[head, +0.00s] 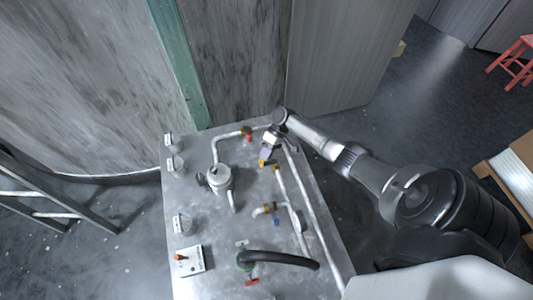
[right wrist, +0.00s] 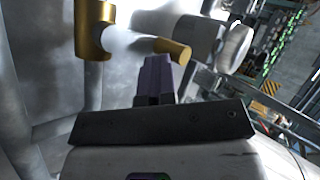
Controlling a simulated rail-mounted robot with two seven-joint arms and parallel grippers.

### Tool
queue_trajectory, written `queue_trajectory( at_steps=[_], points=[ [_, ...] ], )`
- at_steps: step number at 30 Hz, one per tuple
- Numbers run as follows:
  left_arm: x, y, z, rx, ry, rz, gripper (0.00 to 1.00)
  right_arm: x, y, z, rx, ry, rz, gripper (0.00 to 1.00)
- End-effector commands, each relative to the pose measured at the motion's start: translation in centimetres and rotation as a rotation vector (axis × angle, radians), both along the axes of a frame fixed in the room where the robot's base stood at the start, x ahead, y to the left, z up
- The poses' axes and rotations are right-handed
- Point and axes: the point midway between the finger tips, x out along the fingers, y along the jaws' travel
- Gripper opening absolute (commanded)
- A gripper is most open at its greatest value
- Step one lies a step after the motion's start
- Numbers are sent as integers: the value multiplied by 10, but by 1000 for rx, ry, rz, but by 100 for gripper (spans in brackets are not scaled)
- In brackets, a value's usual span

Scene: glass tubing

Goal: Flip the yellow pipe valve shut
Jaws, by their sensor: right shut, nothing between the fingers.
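The yellow pipe valve (head: 263,163) is on the pipework in the upper right part of the metal panel. In the right wrist view a gold-yellow end piece (right wrist: 172,49) shows just beyond my fingertips, joined by a pale rod to a gold fitting (right wrist: 92,28). My right gripper (head: 266,155) points down beside the yellow valve and partly covers it. Its purple fingers (right wrist: 155,70) are together and empty. I cannot tell whether they touch the valve. My left gripper is not in view.
The panel (head: 200,225) also carries a red-handled valve (head: 248,134), a blue-handled valve (head: 277,219), a green fitting with a black hose (head: 285,257), and a switch box (head: 190,260). A long pipe runs down its right side. A red stool (head: 514,62) stands far right.

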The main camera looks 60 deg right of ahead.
Motion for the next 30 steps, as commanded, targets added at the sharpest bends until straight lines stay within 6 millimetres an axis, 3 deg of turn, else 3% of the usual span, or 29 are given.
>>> queue_trajectory(
  at_steps=[11,20,22,30],
  points=[
    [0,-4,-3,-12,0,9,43,3,0,-1,4,-5,0,0],
    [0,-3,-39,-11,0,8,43,12,-38,-7,-2,-2,-7,0],
    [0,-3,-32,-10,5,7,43,14,-50,13,-3,-3,-6,0],
    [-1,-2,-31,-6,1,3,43,21,-85,46,-2,-1,-6,0]
  ],
)
